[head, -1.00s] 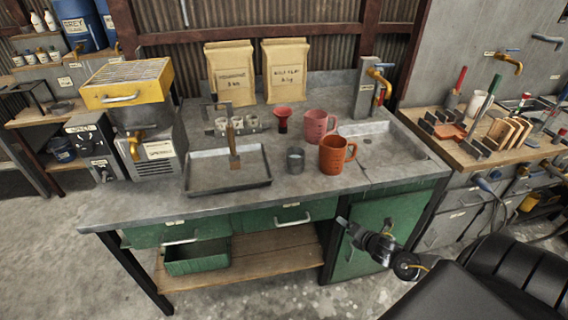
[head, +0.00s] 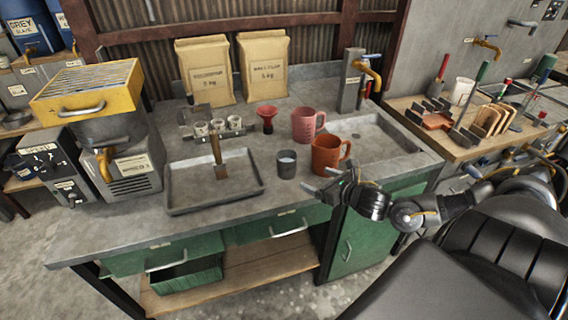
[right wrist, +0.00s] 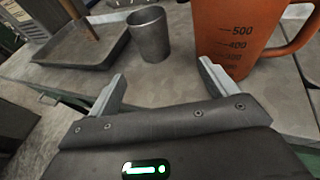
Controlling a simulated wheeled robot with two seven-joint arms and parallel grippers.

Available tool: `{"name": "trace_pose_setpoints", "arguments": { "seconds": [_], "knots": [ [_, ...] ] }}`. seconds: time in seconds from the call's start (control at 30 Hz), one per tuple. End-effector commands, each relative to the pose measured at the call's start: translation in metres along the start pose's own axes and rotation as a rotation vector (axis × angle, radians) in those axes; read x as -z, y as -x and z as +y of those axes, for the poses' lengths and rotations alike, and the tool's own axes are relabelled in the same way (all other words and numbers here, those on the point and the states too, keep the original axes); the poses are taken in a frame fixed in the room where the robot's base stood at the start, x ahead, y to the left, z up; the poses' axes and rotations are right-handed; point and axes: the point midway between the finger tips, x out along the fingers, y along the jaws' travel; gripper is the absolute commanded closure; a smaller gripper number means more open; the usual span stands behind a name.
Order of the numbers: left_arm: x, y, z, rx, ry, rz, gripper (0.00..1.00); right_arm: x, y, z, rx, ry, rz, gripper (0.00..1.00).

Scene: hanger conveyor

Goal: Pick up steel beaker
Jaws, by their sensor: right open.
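The steel beaker (head: 286,165) is a small grey cup standing upright on the grey bench top, just left of the orange measuring jug (head: 326,156). In the right wrist view the beaker (right wrist: 149,36) stands upright beyond my fingers, a little left of the orange jug (right wrist: 235,35). My right gripper (head: 318,182) is at the front edge of the bench, in front and to the right of the beaker. In the right wrist view my right gripper (right wrist: 158,82) is open and empty, its fingers apart and short of the beaker. My left gripper is out of view.
A sink (head: 372,148) is to the right. The bench front by the beaker is clear.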

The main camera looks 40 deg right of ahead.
Motion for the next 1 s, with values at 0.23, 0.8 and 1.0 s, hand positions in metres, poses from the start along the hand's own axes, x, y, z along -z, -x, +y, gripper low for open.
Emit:
{"name": "trace_pose_setpoints", "arguments": {
  "seconds": [0.23, 0.8, 1.0],
  "knots": [
    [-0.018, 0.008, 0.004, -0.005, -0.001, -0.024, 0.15, -0.009, -0.046, 0.017, -0.029, 0.002, -0.01, 0.15],
    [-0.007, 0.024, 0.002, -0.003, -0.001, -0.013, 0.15, -0.011, -0.09, 0.013, -0.025, 0.002, -0.009, 0.15],
    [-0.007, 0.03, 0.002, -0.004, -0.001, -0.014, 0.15, -0.008, -0.116, 0.011, -0.024, 0.003, -0.007, 0.15]
  ]
}}
